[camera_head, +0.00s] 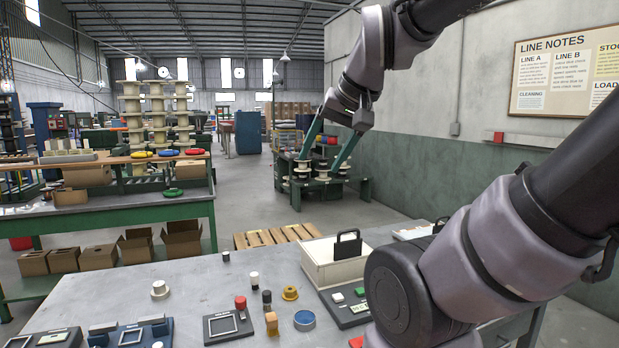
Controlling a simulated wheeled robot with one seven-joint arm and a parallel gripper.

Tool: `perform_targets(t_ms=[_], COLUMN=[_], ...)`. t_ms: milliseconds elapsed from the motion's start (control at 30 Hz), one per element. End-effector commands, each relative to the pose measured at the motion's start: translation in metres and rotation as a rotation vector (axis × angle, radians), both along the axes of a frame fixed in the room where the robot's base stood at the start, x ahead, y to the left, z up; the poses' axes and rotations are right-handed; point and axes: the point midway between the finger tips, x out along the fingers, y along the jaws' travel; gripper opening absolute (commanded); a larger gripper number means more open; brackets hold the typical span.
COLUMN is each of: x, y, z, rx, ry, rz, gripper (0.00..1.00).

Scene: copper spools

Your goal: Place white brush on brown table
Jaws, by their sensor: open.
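My gripper (320,165) is raised in the upper middle, its two teal fingers spread wide and pointing down, with nothing between them. The brown-topped table (112,160) with a green frame stands at the left, apart from my gripper. I cannot pick out a white brush for certain. A small white-topped piece (254,281) stands on the grey table, and a white knob-like piece (160,289) is to its left. Both are too small to tell whether either is a brush.
The grey table (200,281) in front holds a white bin (322,267), a blue-rimmed round tin (304,320), a red-topped piece (240,303) and several devices. Spools and coloured rings crowd the brown table's far side. My arm covers the right. Cartons sit on the brown table's lower shelf.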

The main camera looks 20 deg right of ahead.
Motion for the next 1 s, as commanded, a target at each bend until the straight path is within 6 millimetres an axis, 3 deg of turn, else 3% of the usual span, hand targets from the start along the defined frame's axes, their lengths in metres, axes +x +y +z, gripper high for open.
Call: perform_targets(t_ms=[133, 233, 467, 767, 1000], x=[0.002, 0.015, 0.091, 0.196, 0.258], y=[-0.001, -0.003, -0.01, 0.007, 0.042], z=[0.0, -0.004, -0.036, -0.119, -0.218], rx=[-0.006, -0.022, -0.116, -0.249, -0.325], ry=[0.001, 0.015, 0.074, 0.121, 0.147], rz=[0.0, 0.0, 0.007, 0.083, 0.201], gripper=[0.69, 0.69, 0.69, 0.69, 0.69])
